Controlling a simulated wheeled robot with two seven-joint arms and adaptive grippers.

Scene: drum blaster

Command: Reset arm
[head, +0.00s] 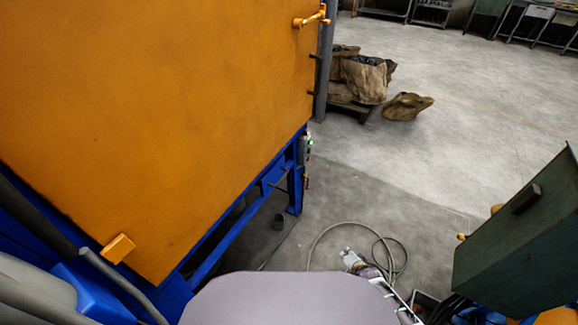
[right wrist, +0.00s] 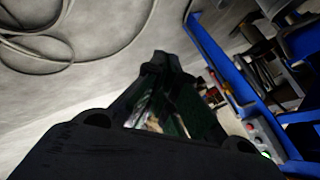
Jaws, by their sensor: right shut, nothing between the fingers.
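My right gripper (head: 348,256) shows small in the head view, low and right of centre, just beyond the grey rounded part of my own body. It is over the concrete floor near a looped hose. In the right wrist view my right gripper (right wrist: 160,60) has its dark fingers together at the tips, with nothing between them. It touches nothing that I can see. My left gripper is not in view.
A large orange panel (head: 160,110) on a blue frame (head: 296,185) fills the left. The looped hose (head: 330,228) lies on the floor. A dark green box (head: 520,245) stands at right. Sacks (head: 364,80) lie at the back. Open floor (head: 470,110) extends beyond.

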